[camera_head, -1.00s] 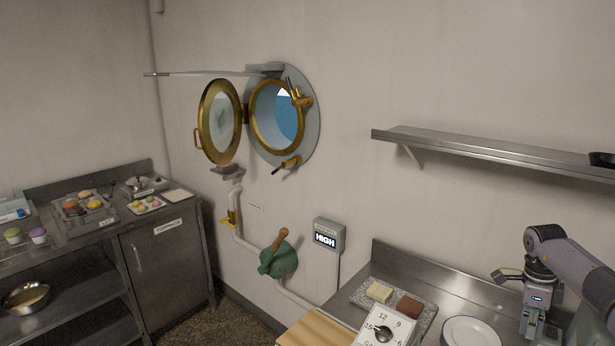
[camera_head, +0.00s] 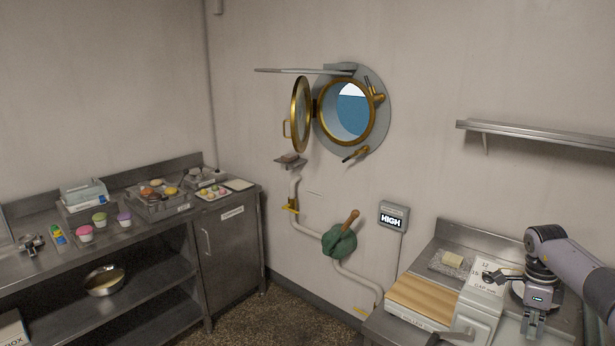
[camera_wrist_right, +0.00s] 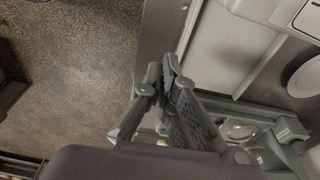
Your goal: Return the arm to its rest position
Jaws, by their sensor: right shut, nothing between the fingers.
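My right arm (camera_head: 572,256) comes in from the right in the head view. My right gripper (camera_head: 533,322) hangs pointing down in front of the steel counter at the right, shut and empty. In the right wrist view the gripper's fingers (camera_wrist_right: 172,95) are together with nothing between them, above the counter's edge and the floor. My left gripper is in neither view.
A wall shelf (camera_head: 540,135) is above. An open porthole (camera_head: 352,110) is on the wall. The left counter (camera_head: 60,245) bears trays. Speckled floor (camera_wrist_right: 70,70) is clear.

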